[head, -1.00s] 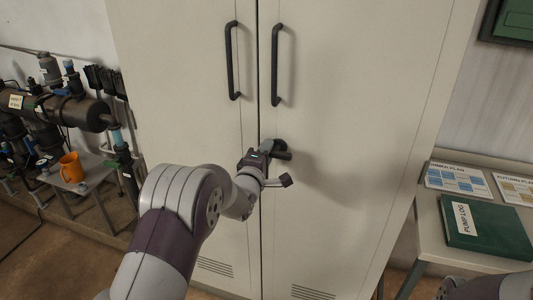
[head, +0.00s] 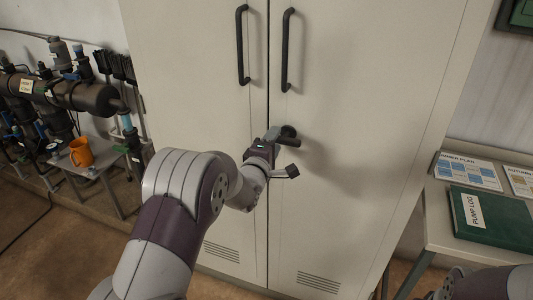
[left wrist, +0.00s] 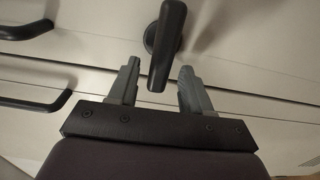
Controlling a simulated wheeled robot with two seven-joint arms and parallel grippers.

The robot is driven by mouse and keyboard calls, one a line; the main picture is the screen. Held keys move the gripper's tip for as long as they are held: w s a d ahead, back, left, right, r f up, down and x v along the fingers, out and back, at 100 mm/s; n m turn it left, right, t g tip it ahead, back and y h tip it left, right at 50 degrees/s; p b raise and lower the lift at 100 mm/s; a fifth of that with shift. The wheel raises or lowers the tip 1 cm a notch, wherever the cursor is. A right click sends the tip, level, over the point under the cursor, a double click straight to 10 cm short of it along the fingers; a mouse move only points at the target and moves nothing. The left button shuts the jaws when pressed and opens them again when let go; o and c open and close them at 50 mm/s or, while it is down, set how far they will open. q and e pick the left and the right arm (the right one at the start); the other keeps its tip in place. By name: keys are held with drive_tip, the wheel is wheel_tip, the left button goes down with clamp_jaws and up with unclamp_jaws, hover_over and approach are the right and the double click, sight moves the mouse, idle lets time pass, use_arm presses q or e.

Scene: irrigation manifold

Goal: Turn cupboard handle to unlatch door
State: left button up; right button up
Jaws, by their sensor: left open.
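The beige cupboard (head: 365,95) stands in front of me with its two doors closed. The dark turning handle (head: 290,131) sits on the right door near the seam, below the two pull bars. My left gripper (head: 277,134) is at the handle and hides part of it in the head view. In the left wrist view, the handle's lever (left wrist: 167,45) reaches between the two grey fingers of the open left gripper (left wrist: 160,68). Gaps show on both sides of the lever, so the fingers are not closed on it. My right gripper is not in view.
Black pull bars (head: 243,45) rise above the handle. On the left are dark pipework (head: 75,92) and an orange mug (head: 81,153) on a small stand. On the right, a table holds a green pump log (head: 492,222) and printed plans (head: 468,171).

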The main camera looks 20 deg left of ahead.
use_arm(q)
drive_tip(key=s, duration=1.1)
drive_tip(key=shift+a, duration=0.2)
drive_tip(key=s+f+m+g+y+p, duration=0.1)
drive_tip(key=s+f+m+g+p, duration=0.1)
drive_tip(key=s+f+m+g, duration=0.65)
drive_tip(key=s+d+r+m+g+p, duration=0.1)
drive_tip(key=s+r+m+g+p, duration=0.2)
drive_tip(key=s, duration=0.4)
drive_tip(key=s+d+r+m+g+p, duration=0.2)
drive_tip(key=s+r+m+g+p, duration=0.2)
drive_tip(key=s+m+g+p, duration=0.1)
drive_tip(key=shift+s+r+m+p, duration=0.15)
drive_tip(key=shift+s+m+p, duration=0.55)
drive_tip(key=shift+s, duration=0.35)
